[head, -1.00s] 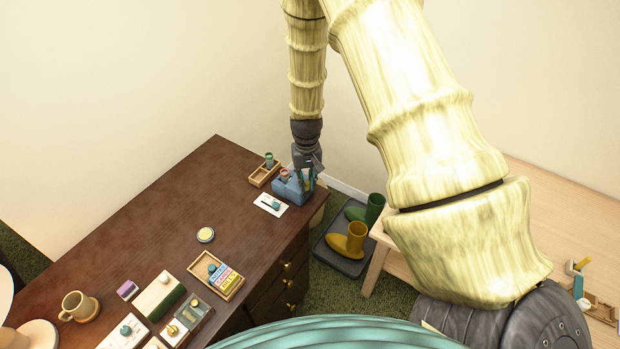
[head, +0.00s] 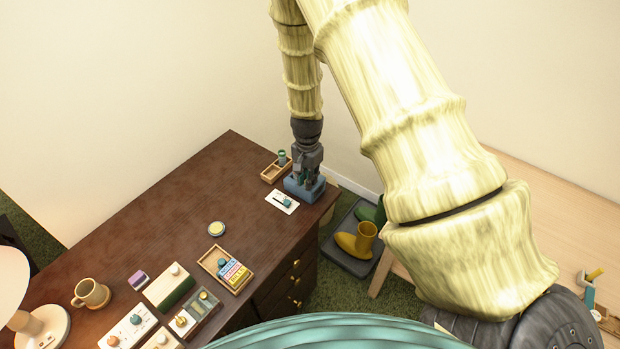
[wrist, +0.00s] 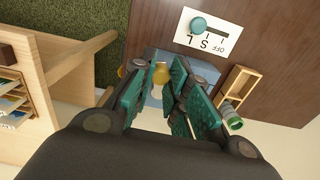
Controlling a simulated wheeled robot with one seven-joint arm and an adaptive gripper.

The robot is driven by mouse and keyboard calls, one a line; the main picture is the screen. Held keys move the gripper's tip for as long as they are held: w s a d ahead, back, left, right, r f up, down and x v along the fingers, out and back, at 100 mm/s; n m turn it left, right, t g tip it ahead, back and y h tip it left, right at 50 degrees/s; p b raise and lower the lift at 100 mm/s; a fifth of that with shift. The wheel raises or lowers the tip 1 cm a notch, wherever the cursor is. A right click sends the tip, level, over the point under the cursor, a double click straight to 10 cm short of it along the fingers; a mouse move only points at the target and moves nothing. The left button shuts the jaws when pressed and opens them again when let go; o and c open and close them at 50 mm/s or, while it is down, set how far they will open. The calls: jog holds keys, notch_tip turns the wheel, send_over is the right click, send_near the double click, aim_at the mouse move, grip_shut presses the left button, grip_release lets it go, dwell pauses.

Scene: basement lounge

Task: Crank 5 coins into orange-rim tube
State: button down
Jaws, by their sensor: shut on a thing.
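My gripper (head: 307,180) points down over the blue box (head: 291,188) at the far right corner of the dark desk. In the wrist view its green-padded fingers (wrist: 160,85) are closed around a small yellow knob (wrist: 160,71) at the blue box (wrist: 205,71). The fingers hide much of the box and the knob's lower part. A green-rimmed tube (head: 282,156) stands in a wooden tray (head: 268,176) beside the box; it also shows in the wrist view (wrist: 232,119). I cannot see an orange-rimmed tube now.
A white card with a teal slider knob (head: 283,202) lies left of the box, marked OFF, S and L. Other small devices and a mug (head: 91,294) stand nearer. Boots (head: 357,240) sit on a floor tray.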

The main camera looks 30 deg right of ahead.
jog(key=shift+w+m, duration=0.25)
jog(key=shift+m, duration=0.15)
jog(key=c, duration=1.3)
grip_release()
jog(key=shift+a, duration=0.1)
jog(key=shift+c, duration=0.2)
notch_tip(320, 180, up, 12)
